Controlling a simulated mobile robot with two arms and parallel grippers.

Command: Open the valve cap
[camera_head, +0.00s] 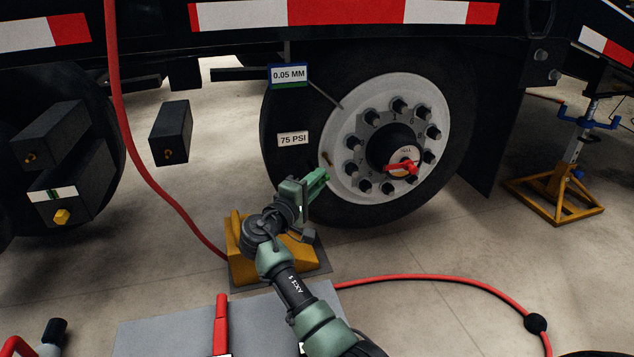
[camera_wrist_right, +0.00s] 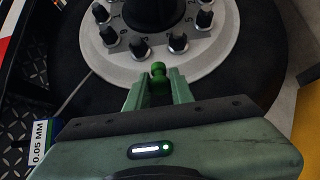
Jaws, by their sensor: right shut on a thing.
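The wheel (camera_head: 395,140) has a white hub with dark lug nuts around a black centre. A small brownish valve stem (camera_head: 326,158) shows at the lower left of the white rim in the head view. My right gripper (camera_head: 322,177) is at the rim's lower left, just below that stem. In the right wrist view, a small green valve cap (camera_wrist_right: 158,70) sits at the tips of my right gripper (camera_wrist_right: 158,86), between its two fingers. The gripper is shut on the cap, which lies in front of the rim's edge. Whether the cap is still on its stem is hard to tell. My left gripper is not in view.
A yellow wheel chock (camera_head: 243,262) stands below the tyre, close to my right arm. A red hose (camera_head: 430,278) runs across the floor. A jack stand (camera_head: 560,185) is at the right. Tags reading 75 PSI (camera_head: 293,139) and 0.05 MM (camera_head: 289,74) are by the tyre.

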